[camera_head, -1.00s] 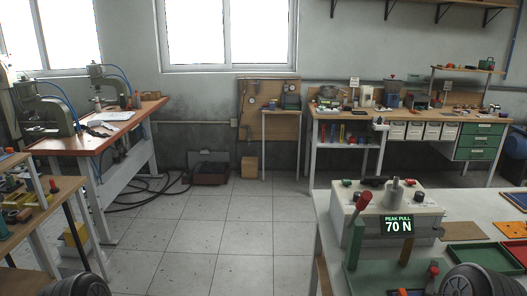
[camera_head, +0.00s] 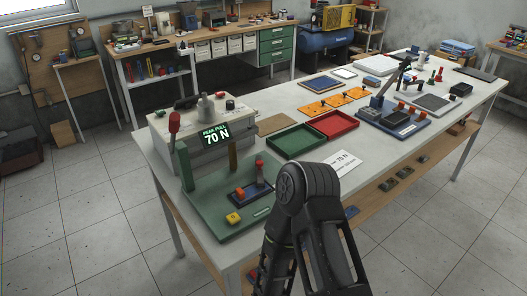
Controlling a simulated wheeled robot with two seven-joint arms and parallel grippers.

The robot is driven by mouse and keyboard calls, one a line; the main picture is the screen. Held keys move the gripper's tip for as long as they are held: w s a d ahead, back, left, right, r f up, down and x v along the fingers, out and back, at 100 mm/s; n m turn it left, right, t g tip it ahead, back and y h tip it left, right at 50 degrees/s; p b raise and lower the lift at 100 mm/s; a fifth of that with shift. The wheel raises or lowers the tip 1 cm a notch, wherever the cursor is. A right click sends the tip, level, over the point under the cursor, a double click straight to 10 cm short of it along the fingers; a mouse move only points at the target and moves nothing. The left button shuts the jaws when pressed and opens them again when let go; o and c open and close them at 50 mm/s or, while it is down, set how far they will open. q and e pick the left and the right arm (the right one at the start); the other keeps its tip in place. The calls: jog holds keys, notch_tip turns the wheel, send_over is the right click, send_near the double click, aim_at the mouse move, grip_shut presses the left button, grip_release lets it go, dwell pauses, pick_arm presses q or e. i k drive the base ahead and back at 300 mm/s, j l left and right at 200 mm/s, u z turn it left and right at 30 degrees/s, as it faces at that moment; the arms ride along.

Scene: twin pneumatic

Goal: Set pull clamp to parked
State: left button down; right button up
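The pull tester is a cream box (camera_head: 205,135) with a green display reading "PEAK PULL 70 N" (camera_head: 214,133), near the left end of the long white table. A lever with a red grip (camera_head: 174,125) stands upright at its left front. A green base plate (camera_head: 205,212) lies in front. It carries a small dark blue fixture (camera_head: 250,190) with red parts and a red-topped post (camera_head: 259,169), plus a yellow block (camera_head: 233,217). I cannot tell which of these parts is the pull clamp. One of my dark arms rises from the bottom, but no gripper shows.
Green (camera_head: 293,142) and red (camera_head: 331,124) trays, a white card (camera_head: 343,163) and orange plates (camera_head: 343,99) lie to the right of the tester. A blue fixture (camera_head: 394,121) stands farther along. Tiled floor (camera_head: 75,220) is free left of the table.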

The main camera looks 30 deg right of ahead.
aim_at(260, 182)
jog(key=z, duration=0.95)
